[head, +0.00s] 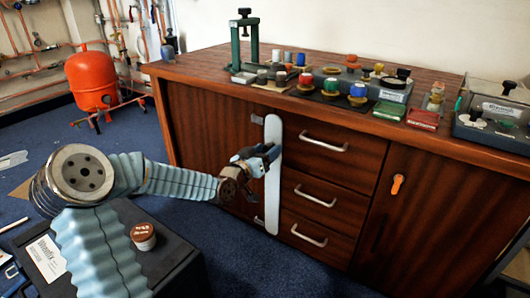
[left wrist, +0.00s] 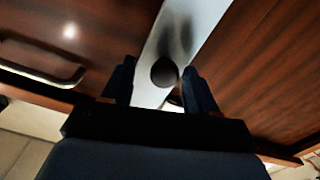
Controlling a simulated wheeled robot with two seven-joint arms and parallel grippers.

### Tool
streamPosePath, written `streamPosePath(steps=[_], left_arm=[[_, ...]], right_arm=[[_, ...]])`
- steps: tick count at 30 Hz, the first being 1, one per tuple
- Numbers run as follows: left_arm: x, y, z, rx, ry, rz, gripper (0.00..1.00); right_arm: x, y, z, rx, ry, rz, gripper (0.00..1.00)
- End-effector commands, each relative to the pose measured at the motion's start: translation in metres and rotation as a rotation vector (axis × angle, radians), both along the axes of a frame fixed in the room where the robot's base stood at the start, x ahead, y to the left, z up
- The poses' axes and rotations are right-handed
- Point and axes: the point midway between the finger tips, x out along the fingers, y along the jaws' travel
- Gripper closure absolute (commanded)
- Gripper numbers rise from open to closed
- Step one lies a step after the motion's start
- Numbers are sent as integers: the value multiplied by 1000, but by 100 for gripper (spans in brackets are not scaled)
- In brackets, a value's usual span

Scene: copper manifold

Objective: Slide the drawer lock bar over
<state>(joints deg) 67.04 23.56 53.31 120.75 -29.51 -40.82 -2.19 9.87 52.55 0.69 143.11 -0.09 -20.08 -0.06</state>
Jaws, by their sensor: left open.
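The drawer lock bar (head: 272,205) is a pale, upright strip with rounded ends on the cabinet front, along the left edge of the drawers. My left gripper (head: 270,152) is at the bar's upper half and hides part of it. In the left wrist view the bar (left wrist: 205,22) runs slanting, with a dark round knob (left wrist: 164,72) on it. The open left fingers (left wrist: 159,80) stand on either side of the knob, with visible gaps. I cannot tell how deep the knob sits between them. My right gripper is not in view.
Three drawers with metal handles (head: 316,196) are right of the bar. An orange latch (head: 397,184) is on the right door. Pots, stands and cases crowd the cabinet top (head: 205,68). A dark box (head: 165,262) with a small tub (head: 143,237) stands lower left.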

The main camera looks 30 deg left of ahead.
Motion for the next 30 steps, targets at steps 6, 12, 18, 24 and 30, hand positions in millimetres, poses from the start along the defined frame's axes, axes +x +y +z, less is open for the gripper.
streamPosePath(steps=[6,12,18,24,30], left_arm=[[-18,3,2,4,2,4,42],[-66,6,4,4,5,4,42],[-111,9,3,2,3,1,42],[-134,10,1,1,1,0,42],[-138,10,0,-1,1,-1,42]], right_arm=[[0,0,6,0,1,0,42],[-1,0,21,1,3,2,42],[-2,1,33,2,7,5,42],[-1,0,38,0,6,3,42],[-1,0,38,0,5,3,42]])
